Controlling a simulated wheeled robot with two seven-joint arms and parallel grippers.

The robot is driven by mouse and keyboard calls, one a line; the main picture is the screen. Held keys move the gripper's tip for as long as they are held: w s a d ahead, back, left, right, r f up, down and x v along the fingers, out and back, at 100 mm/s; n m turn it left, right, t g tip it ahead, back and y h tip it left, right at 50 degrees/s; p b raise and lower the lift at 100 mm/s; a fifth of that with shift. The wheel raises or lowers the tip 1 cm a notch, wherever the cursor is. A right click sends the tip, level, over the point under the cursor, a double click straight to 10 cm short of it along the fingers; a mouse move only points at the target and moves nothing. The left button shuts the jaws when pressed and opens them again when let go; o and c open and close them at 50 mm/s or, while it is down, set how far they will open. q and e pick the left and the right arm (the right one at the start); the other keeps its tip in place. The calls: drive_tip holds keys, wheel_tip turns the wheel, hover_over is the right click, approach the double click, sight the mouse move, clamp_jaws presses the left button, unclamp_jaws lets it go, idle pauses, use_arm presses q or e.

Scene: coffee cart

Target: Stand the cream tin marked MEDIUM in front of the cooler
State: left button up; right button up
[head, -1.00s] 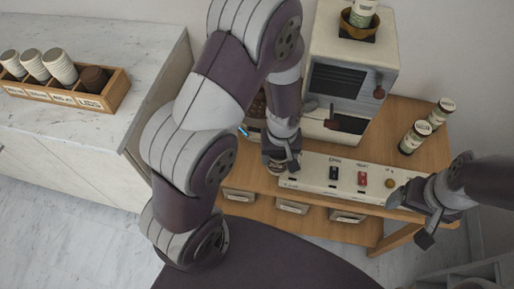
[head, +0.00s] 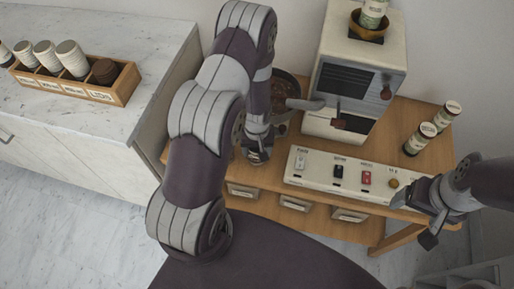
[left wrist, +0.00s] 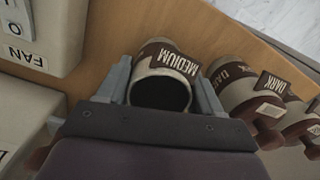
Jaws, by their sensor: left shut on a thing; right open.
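The cream tin marked MEDIUM (left wrist: 165,75) has a brown label and sits between the fingers of my left gripper (left wrist: 165,92) in the left wrist view. In the head view my left gripper (head: 257,146) is near the left front of the wooden cart, and the tin's end (head: 257,157) just shows below it. I cannot tell whether the tin touches the cart top. A round dark pan, likely the cooler (head: 286,88), is partly hidden behind my left arm. My right gripper (head: 428,218) is open and empty by the cart's front right.
Tins marked DARK (left wrist: 234,83) stand beside the held tin. A switch panel (head: 320,172) lies along the cart's front. A cream machine (head: 352,55) stands behind it. Two tins (head: 419,139) stand at the right. A wooden cup box (head: 112,92) is on the left counter.

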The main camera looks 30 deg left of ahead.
use_arm(q)
drive_tip(key=o, duration=1.3)
drive_tip(key=shift+f, duration=0.1)
